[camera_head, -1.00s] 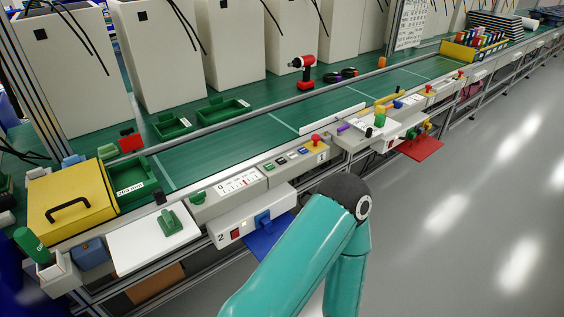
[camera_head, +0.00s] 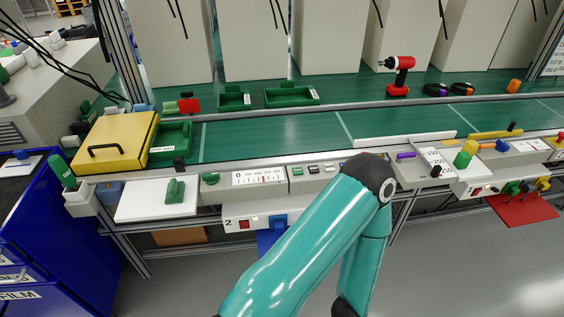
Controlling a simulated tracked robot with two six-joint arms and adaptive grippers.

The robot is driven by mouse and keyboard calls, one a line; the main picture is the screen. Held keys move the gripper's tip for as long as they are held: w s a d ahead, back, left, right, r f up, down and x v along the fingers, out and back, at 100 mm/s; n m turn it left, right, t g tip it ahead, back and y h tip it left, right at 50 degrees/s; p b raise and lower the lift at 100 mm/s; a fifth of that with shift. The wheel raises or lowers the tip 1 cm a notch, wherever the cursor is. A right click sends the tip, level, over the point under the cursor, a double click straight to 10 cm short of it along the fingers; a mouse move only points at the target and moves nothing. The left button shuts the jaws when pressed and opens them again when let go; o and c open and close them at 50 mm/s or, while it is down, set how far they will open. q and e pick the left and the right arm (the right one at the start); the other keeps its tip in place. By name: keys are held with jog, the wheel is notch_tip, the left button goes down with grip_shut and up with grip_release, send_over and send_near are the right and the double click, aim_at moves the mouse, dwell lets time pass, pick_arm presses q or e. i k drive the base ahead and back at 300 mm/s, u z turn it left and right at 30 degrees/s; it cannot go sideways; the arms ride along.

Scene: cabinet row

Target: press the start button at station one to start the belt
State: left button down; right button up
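A grey control box (camera_head: 313,184) on the belt's front rail carries a green button (camera_head: 297,171) and darker buttons (camera_head: 314,169) beside it. The right end of this box is hidden behind my teal arm. The red mushroom button and the "1" label seen there earlier are covered now. The green belt (camera_head: 270,135) runs left to right behind the box. One teal arm of mine rises from the bottom, bends at a dark elbow joint and drops out of the bottom edge. Neither gripper is in view.
Left of the box are a dial panel (camera_head: 258,178), a green knob (camera_head: 210,179) and a white board (camera_head: 155,199). A blue cabinet (camera_head: 50,235) stands at left. The grey floor (camera_head: 470,265) at lower right is open.

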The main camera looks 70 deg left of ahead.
aim_at(296, 170)
jog(key=u, duration=0.5)
jog(key=i, duration=1)
jog(key=u, duration=0.85)
jog(key=k, duration=0.85)
jog(key=u, duration=0.15)
jog(key=i, duration=0.9)
jog(key=z, duration=0.05)
